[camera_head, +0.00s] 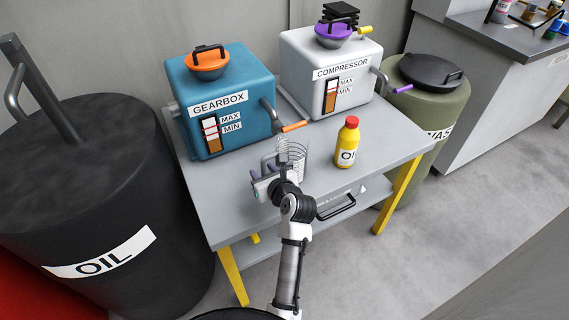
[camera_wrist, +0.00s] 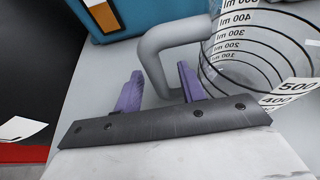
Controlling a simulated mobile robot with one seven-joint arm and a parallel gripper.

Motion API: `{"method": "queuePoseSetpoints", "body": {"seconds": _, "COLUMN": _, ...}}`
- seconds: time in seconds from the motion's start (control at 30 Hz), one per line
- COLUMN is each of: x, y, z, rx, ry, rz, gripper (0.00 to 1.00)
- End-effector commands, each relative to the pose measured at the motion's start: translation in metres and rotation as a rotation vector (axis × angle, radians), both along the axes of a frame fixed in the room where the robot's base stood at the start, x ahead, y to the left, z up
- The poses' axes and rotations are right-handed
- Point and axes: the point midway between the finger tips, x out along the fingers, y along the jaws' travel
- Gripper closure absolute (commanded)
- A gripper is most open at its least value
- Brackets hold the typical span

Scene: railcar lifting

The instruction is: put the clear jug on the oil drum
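The clear jug (camera_head: 298,162), with black measuring lines, stands on the grey table near its front edge, partly hidden by my arm. In the wrist view the jug (camera_wrist: 255,62) is at the right, with its grey handle (camera_wrist: 152,52) toward the middle. My gripper (camera_wrist: 159,74) is open, its two purple fingers apart on either side of the lower handle. Whether they touch it I cannot tell. The gripper (camera_head: 265,172) is low beside the jug in the head view. The oil drum (camera_head: 100,185) is large and black, labelled OIL, left of the table; a dark upright handle rises from its top.
A blue gearbox (camera_head: 234,84) and a white compressor (camera_head: 306,61) stand on the table (camera_head: 388,147). A yellow oil bottle (camera_head: 346,146) with a red cap stands right of the jug. A green drum (camera_head: 440,105) is at the right. The drum top is mostly clear.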

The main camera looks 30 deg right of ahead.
Motion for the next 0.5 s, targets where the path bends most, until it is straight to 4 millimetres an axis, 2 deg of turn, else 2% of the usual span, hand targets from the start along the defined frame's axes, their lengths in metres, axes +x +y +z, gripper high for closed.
{"method": "queuePoseSetpoints", "body": {"seconds": 0.1, "x": -0.0004, "y": 0.0000, "z": -0.0001, "rx": 0.000, "ry": 0.000, "rz": 0.000, "gripper": 0.63}}
{"method": "queuePoseSetpoints", "body": {"seconds": 0.4, "x": -0.0005, "y": 0.0000, "z": 0.0000, "rx": 0.000, "ry": 0.000, "rz": 0.000, "gripper": 1.00}}
{"method": "queuePoseSetpoints", "body": {"seconds": 0.5, "x": -0.0007, "y": 0.0000, "z": 0.0000, "rx": 0.000, "ry": 0.000, "rz": 0.000, "gripper": 1.00}}
